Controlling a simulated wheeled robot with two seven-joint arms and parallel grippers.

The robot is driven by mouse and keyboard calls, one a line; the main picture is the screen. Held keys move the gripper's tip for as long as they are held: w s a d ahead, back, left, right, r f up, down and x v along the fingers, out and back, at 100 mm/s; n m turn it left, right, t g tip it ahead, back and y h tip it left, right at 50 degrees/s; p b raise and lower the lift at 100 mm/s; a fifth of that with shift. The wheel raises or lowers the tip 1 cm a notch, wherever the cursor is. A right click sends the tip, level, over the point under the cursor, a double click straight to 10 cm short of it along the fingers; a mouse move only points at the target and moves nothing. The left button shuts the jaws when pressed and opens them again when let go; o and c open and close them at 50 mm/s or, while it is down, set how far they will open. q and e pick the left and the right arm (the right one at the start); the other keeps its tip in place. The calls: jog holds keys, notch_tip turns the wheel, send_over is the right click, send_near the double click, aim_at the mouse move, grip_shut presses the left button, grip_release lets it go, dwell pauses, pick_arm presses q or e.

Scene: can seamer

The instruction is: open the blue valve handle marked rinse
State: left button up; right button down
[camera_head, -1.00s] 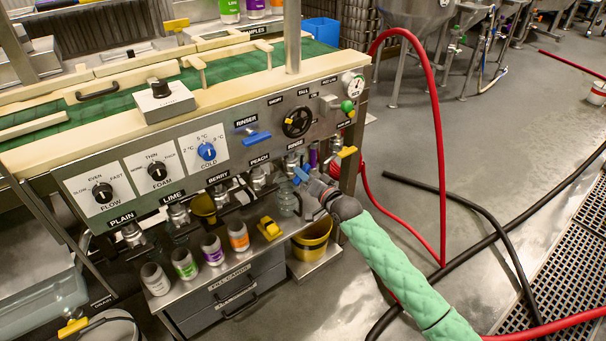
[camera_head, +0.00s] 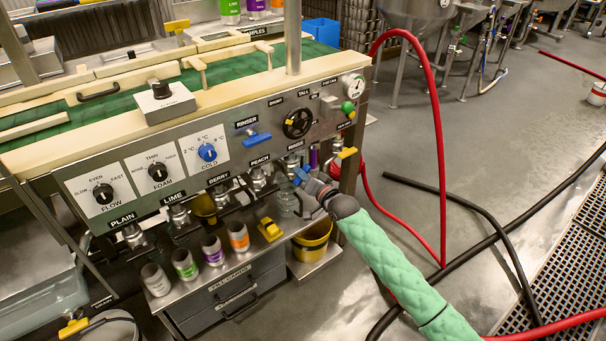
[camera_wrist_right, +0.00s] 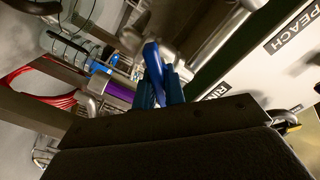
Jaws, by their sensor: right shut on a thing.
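The blue valve handle (camera_wrist_right: 152,58) shows in the right wrist view between the fingertips of my right gripper (camera_wrist_right: 161,88), which is shut on it. The RINSE label (camera_wrist_right: 216,91) is partly cut off by the gripper body. In the head view my right gripper (camera_head: 302,176) is at the valve row under the RINSE label (camera_head: 296,144), at the panel's right end. The handle itself is mostly hidden there by the blue fingers. My left gripper is not in view.
Another blue handle (camera_head: 257,138) sits under the RINSER label. A yellow handle (camera_head: 347,152) is just right of the gripper. Cans, including an orange-banded can (camera_head: 238,237), stand on a shelf below. A red hose (camera_head: 440,150) and black hoses cross the floor.

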jog(key=n+p, duration=0.2)
jog(key=n, duration=0.2)
jog(key=shift+r+p, duration=0.15)
jog(key=shift+p, duration=0.15)
jog(key=shift+s+a+n+p, duration=0.1)
jog(key=shift+n+p, duration=0.85)
jog(key=shift+n, duration=1.25)
jog(key=c, duration=1.5)
grip_release()
jog(key=v, duration=0.7)
jog(key=shift+s+d, duration=0.25)
jog(key=shift+s, duration=0.05)
jog(key=shift+n, duration=0.3)
